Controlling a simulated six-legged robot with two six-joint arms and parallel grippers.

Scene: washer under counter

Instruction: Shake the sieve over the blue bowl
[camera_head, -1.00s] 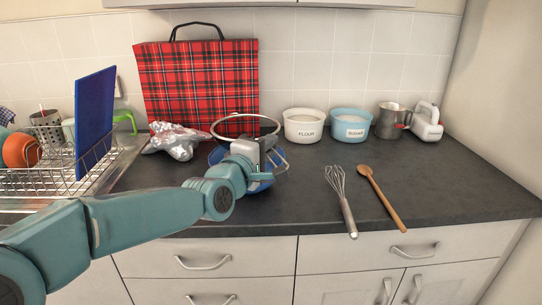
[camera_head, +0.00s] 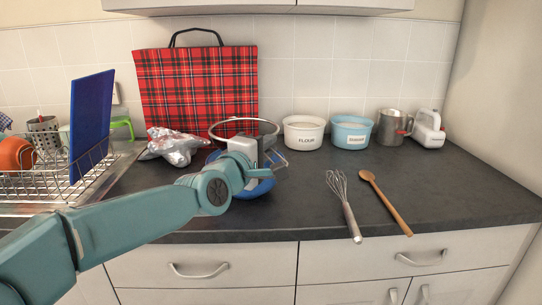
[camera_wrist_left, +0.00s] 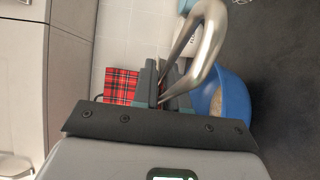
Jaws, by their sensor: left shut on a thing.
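The sieve's round metal rim (camera_head: 213,127) shows at the back of the counter, above the blue bowl (camera_head: 262,187). My left gripper (camera_head: 266,147) is shut on the sieve's handle, a shiny metal loop (camera_wrist_left: 208,42) in the left wrist view. The blue bowl also shows there (camera_wrist_left: 236,100), just right of the fingers, with something pale inside it. In the head view my wrist and gripper hide much of the bowl and part of the sieve. Whether anything is in the sieve cannot be told. My right gripper is not in view.
Crumpled foil (camera_head: 175,147) lies left of the sieve, before a red tartan bag (camera_head: 195,85). A flour bowl (camera_head: 304,141), a sugar bowl (camera_head: 350,142) and a metal jug (camera_head: 391,130) stand right. A whisk (camera_head: 349,217) and wooden spoon (camera_head: 390,207) lie in front.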

